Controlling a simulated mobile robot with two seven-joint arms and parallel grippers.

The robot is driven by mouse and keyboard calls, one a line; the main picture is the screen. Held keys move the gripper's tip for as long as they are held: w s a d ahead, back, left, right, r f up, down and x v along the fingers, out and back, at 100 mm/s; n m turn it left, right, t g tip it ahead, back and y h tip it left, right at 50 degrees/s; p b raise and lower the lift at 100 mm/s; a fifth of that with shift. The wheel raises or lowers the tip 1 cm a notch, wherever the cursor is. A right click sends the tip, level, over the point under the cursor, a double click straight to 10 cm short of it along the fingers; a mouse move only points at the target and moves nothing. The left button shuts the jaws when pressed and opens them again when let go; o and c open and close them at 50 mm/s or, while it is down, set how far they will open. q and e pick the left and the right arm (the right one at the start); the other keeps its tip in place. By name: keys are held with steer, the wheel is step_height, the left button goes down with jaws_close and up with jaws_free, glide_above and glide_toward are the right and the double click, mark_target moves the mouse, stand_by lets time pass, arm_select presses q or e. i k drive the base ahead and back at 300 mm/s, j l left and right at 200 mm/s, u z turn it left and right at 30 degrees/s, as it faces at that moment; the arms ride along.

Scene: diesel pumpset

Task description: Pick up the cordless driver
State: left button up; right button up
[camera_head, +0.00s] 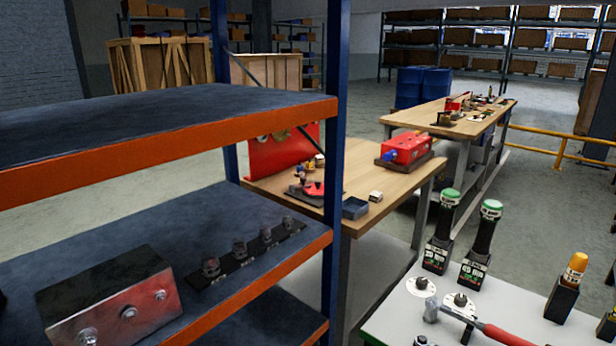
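I cannot clearly make out a cordless driver in the head view. A white table (404,314) at the lower right holds a red-handled tool (500,333) lying flat, cut by the bottom edge. A dark, boxy item (607,328) at the right edge is cut off, and I cannot tell what it is. Neither of my grippers is in view.
A blue and orange shelf rack (165,150) fills the left, with a metal block (110,300) on its lower shelf. Two green-topped cylinders (482,240) (442,230) and an orange-topped holder (568,285) stand on the white table. Wooden benches (385,185) stand behind.

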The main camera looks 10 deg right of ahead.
mark_target(491, 212)
steer(key=z, duration=1.25)
steer(key=j+u, duration=0.15)
steer(key=u, duration=1.95)
steer(key=z, duration=1.7)
